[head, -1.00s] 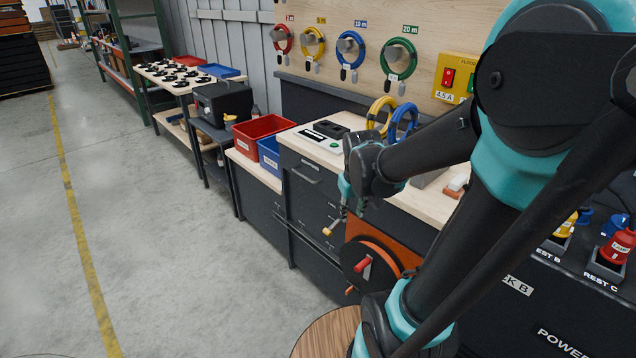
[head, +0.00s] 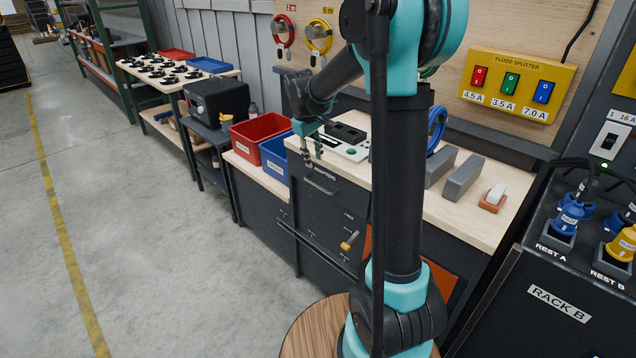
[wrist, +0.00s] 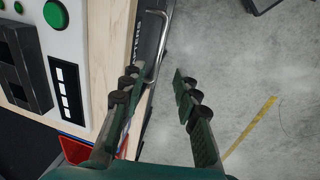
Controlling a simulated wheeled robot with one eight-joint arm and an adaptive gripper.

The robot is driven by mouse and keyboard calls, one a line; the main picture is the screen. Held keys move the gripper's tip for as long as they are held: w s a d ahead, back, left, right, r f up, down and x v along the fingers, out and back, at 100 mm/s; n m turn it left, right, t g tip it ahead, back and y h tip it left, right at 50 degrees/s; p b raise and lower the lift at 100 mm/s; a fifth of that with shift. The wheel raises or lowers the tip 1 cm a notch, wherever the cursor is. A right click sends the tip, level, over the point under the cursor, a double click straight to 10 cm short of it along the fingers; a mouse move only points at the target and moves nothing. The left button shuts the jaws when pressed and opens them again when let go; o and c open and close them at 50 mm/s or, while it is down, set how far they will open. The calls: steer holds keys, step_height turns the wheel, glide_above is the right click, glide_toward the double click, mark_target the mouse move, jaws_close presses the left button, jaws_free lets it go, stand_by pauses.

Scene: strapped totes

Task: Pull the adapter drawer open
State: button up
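The adapter drawer (head: 335,192) is the dark top drawer of the cabinet under the wooden bench, with a pale label. Its front looks flush with the cabinet. Its metal bar handle (head: 318,184) shows below my gripper (head: 311,160) in the head view. In the wrist view my gripper (wrist: 156,80) is open, and the handle (wrist: 153,50) lies between the lines of its two fingers, nearer the left finger. The fingers hold nothing. I cannot tell how deep the handle sits between them.
On the bench above are a panel with a green button (head: 351,151) and grey blocks (head: 462,178). Red (head: 258,130) and blue (head: 275,158) bins stand to the left. The floor in front is clear.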

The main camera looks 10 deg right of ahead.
mark_target(318, 187)
steer(key=f, duration=0.3)
steer(key=d+f, duration=0.1)
steer(key=f, duration=0.3)
steer(key=w+d+f, duration=0.1)
steer(key=f, duration=0.3)
steer(key=shift+w+f, duration=0.1)
steer(key=shift+f, duration=0.15)
steer(key=shift+c, duration=0.6)
jaws_close()
